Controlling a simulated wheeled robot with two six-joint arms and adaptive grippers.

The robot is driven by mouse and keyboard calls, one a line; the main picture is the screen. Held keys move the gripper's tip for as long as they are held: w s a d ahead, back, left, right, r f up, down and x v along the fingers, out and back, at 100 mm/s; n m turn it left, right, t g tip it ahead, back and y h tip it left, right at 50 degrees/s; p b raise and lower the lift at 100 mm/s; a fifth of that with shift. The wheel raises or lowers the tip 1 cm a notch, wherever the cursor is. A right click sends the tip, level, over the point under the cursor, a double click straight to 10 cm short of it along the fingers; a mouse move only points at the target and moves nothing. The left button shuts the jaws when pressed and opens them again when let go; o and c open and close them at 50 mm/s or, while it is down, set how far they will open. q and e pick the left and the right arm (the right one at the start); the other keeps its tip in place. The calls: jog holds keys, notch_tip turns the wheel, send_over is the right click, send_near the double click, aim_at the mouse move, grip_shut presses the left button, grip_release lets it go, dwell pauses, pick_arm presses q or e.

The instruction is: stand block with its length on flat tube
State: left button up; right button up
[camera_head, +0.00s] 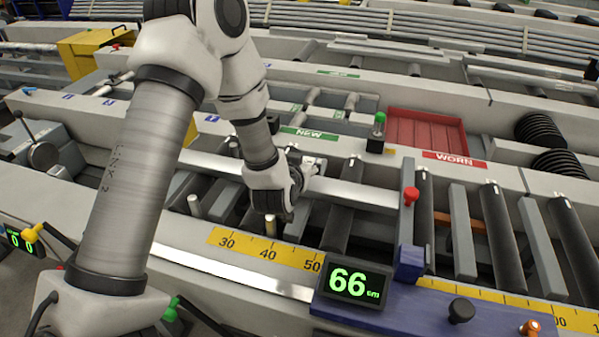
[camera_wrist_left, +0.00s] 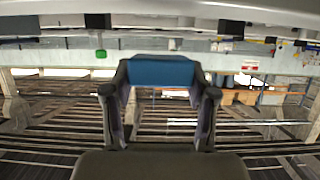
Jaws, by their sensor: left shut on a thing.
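My left gripper (camera_head: 304,166) is over the roller table in the head view, partly hidden by its own wrist. In the left wrist view its two dark fingers are shut on a blue block (camera_wrist_left: 160,70), which spans the gap between them. I cannot make out the block in the head view. A long pale flat bar, which looks like the flat tube (camera_head: 352,193), lies across the rollers just right of and below the gripper. Whether the block touches it cannot be told. My right gripper is not in view.
A blue stop carriage (camera_head: 408,264) with a display reading 66 cm (camera_head: 354,284) stands at the front, beside a yellow scale (camera_head: 268,253). A red-knobbed post (camera_head: 411,196) is near the bar's right end. A red tray (camera_head: 425,132) and black coils (camera_head: 540,131) are farther back.

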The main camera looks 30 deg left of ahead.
pick_arm(q)
jog(key=f, duration=0.4)
jog(key=shift+w+a, duration=0.1)
jog(key=shift+w, duration=0.1)
jog(key=shift+s+r, duration=0.1)
jog(key=shift+s, duration=0.05)
jog(key=o, duration=1.1)
jog(key=shift+f, duration=0.2)
jog(key=shift+o, duration=0.2)
jog(key=shift+r, duration=0.1)
